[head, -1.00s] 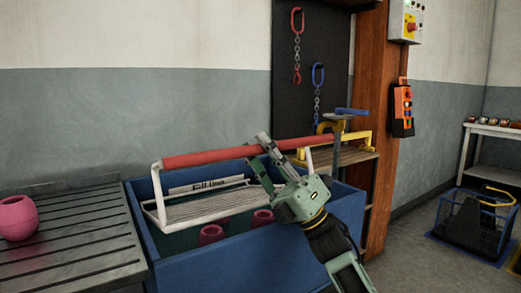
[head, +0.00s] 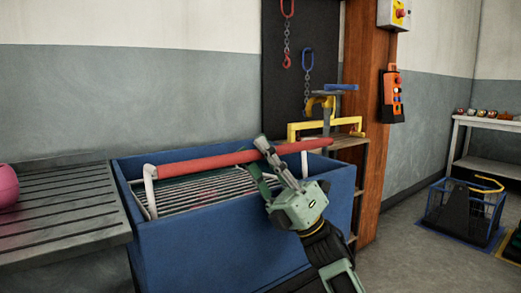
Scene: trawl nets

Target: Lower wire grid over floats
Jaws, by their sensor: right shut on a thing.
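The wire grid (head: 225,188) lies level inside the blue tub (head: 230,245), below its rim. Its red handle bar (head: 205,162) runs across on white uprights, above the grid. My right gripper (head: 268,162) is shut on the red bar, right of its middle. Pinkish float colour shows faintly through the wires; the floats under the grid are mostly hidden. Another pink float (head: 8,187) sits on the slatted metal drainboard at the left edge, partly cut off. My left gripper is not in view.
The slatted drainboard (head: 60,225) adjoins the tub on the left. A wooden shelf (head: 345,150) with a yellow-framed item (head: 322,128) stands behind the tub's right end, beside an orange-brown post (head: 380,150). A blue wire basket (head: 465,208) stands on the floor at right.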

